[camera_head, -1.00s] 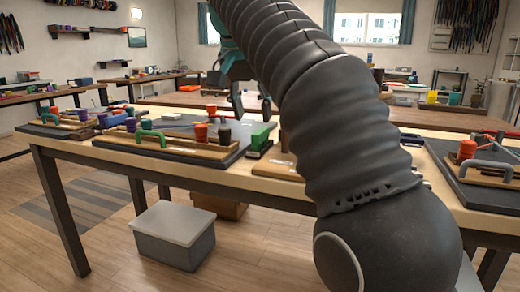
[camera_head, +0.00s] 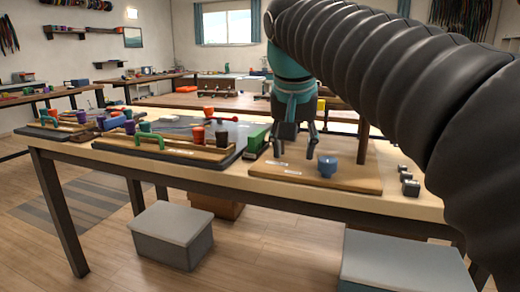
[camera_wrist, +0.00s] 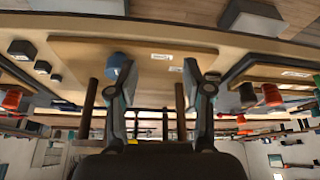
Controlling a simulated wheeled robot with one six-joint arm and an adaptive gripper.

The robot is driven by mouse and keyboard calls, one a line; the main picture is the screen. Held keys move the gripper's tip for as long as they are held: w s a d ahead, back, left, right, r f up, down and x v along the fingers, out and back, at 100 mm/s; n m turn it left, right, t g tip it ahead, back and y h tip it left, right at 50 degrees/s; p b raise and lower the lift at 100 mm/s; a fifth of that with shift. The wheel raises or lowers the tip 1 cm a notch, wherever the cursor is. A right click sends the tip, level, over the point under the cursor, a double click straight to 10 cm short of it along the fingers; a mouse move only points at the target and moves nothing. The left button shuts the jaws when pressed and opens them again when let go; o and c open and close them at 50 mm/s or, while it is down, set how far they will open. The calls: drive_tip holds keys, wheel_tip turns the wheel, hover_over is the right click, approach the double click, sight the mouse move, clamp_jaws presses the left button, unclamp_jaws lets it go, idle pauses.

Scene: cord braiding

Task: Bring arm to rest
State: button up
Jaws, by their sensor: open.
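My gripper (camera_head: 296,146) points down over the back left part of a wooden board (camera_head: 350,184) on the near table. Its two fingers are apart with nothing between them. In the wrist view, which looks upside down, the open gripper (camera_wrist: 165,82) also shows empty. A small blue pot-like piece (camera_head: 328,166) stands on the board, to the right of the fingers and apart from them. It also shows in the wrist view (camera_wrist: 118,64). My dark ribbed arm covers the right side of the head view.
A green block (camera_head: 257,137) stands left of the gripper. Further left is a wooden rack (camera_head: 170,150) with red, dark and purple spools and a green handle. An upright wooden post (camera_head: 363,138) and small dark blocks (camera_head: 409,187) are to the right. Grey boxes (camera_head: 171,234) are on the floor.

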drive_tip(key=s+d+f+n+p, duration=0.1)
drive_tip(key=s+d+f, duration=0.3)
drive_tip(key=s+f, duration=0.5)
drive_tip(key=s+d+f+n+t+p, duration=0.1)
drive_tip(key=s+d+f, duration=0.4)
drive_tip(key=s+f, duration=0.4)
wheel_tip(320, 180, down, 6)
drive_tip(key=shift+s+d+r+y, duration=0.25)
drive_tip(key=shift+y, duration=0.15)
